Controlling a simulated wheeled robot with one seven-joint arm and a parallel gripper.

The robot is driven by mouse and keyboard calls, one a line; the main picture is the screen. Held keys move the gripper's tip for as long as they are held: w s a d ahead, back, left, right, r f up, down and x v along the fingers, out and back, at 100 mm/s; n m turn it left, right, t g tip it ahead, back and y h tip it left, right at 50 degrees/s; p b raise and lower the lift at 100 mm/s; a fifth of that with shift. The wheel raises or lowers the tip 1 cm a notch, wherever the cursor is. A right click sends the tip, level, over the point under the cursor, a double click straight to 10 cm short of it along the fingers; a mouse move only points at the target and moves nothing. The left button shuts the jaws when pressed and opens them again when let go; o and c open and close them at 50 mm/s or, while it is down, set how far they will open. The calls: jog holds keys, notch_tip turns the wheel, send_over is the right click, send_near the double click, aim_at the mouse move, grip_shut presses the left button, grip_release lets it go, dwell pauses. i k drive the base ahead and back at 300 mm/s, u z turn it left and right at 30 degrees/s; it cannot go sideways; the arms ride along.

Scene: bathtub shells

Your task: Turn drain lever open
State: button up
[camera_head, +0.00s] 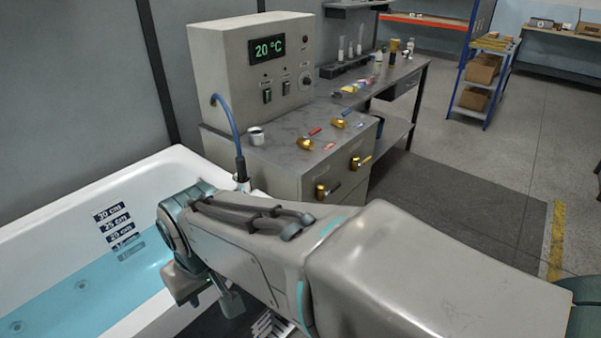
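My gripper (208,298) hangs low at the end of my arm, over the near rim of the bathtub. Its two fingers look spread apart with nothing visible between them. Several brass valves with levers are on the grey cabinet: a red lever (313,132) and a blue lever (338,123) on top, and a black lever (333,190) and a yellow lever (365,161) on the front. Labels by the valves are too small to read, so I cannot tell which is the drain lever. My gripper is apart from all of them, to their lower left.
The white bathtub (170,165) holds blue water (60,290) beside a depth scale. A grey control box (225,60) reads 20 °C. A blue hose (229,122) runs down from it. A white cup (256,136) stands on the cabinet (270,165). Floor to the right is open.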

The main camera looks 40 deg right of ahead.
aim_at(338, 185)
jog(key=z, duration=1.9)
jog(key=i, duration=0.75)
jog(key=z, duration=0.25)
